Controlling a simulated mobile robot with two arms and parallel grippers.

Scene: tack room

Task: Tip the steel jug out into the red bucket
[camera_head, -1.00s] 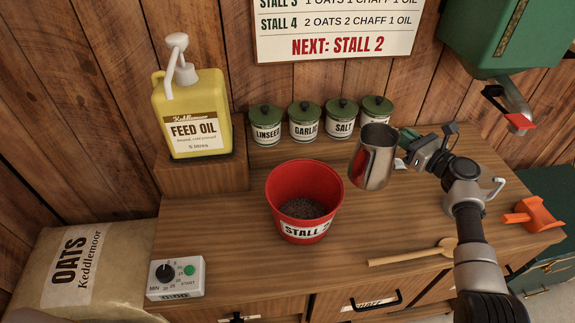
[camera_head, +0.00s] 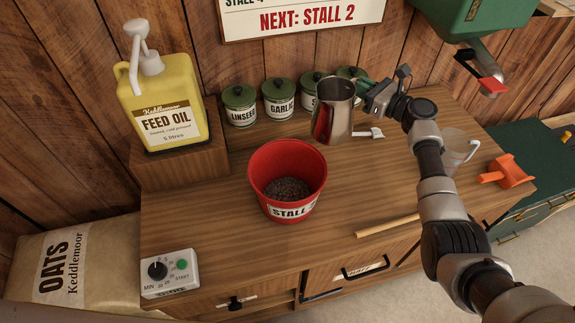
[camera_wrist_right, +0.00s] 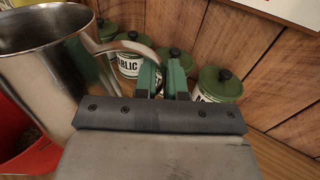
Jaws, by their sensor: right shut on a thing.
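The steel jug (camera_head: 333,112) is upright, just behind and to the right of the red bucket, and appears to be clear of the counter. It also shows large at the left of the right wrist view (camera_wrist_right: 45,75). The red bucket (camera_head: 262,188) stands on the counter with dark, grainy feed inside and a "STALL" label, its number unclear. My right gripper (camera_head: 366,89) is shut on the jug's handle, its green fingers around the handle in the wrist view (camera_wrist_right: 160,78). The jug's contents are hidden. My left gripper is out of view.
Green-lidded canisters (camera_head: 280,98) line the wall behind the jug. The yellow feed oil container (camera_head: 165,105) stands on a block at left. A timer (camera_head: 170,272), wooden stick (camera_head: 388,226), clear jug (camera_head: 458,152) and orange scoop (camera_head: 508,172) lie around. A green dispenser (camera_head: 460,22) hangs upper right.

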